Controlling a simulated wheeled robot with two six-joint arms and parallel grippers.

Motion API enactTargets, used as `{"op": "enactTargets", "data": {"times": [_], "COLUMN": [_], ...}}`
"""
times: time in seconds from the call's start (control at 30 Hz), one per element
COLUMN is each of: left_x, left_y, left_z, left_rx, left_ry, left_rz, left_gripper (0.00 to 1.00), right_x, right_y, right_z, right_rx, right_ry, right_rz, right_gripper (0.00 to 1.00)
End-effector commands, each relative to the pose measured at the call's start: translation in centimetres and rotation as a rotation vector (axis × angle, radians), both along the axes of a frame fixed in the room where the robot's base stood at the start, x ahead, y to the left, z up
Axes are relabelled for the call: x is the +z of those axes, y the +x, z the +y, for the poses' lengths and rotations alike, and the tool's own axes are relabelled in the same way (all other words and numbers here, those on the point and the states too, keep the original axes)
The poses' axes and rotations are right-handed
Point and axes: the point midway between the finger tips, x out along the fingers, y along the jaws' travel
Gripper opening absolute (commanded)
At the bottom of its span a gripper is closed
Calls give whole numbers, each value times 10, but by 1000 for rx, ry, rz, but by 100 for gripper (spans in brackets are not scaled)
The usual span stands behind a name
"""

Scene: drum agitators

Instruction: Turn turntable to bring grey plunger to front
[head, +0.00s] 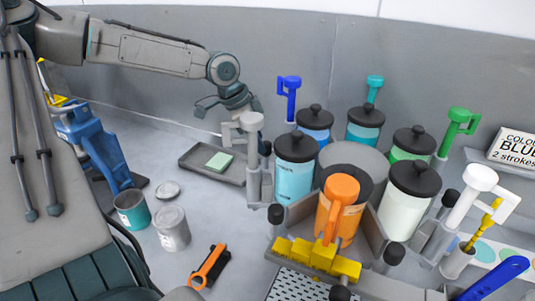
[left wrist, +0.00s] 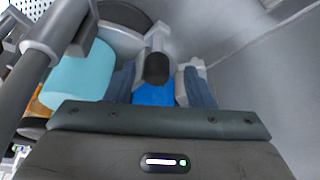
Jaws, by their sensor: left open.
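A turntable (head: 348,158) carries several black-lidded canisters in a ring, each with a coloured plunger outside it. The grey plunger (head: 250,122) stands on the left, beside the light blue canister (head: 295,180). The orange plunger (head: 341,190) is at the front by the orange canister. My left gripper (head: 240,106) is behind the grey plunger, partly hidden by it. In the left wrist view my left gripper (left wrist: 158,85) is open, with a black knob (left wrist: 157,68) showing between its fingers. Whether they touch it is unclear. My right gripper is out of view.
A shallow tray (head: 196,178) with a green pad lies left of the turntable. Paint tins (head: 172,228), a blue device (head: 92,145) and an orange-handled tool (head: 209,268) are nearby. A sign (head: 512,148) stands right.

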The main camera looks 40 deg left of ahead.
Motion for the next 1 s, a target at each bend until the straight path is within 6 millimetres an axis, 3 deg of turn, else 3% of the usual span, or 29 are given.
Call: {"op": "enactTargets", "data": {"times": [0.13,0.5,0.93,1.0], "left_x": [-19,-53,-59,-59], "left_y": [5,16,19,19], "left_z": [-5,-14,-15,-15], "left_rx": [-1,0,1,1], "left_ry": [2,1,0,0], "left_rz": [6,3,0,0], "left_gripper": [49,49,49,39], "right_x": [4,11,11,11], "right_y": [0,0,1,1], "right_z": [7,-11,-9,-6], "right_rx": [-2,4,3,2], "right_ry": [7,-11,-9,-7], "right_rz": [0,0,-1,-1], "right_gripper": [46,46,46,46]}}
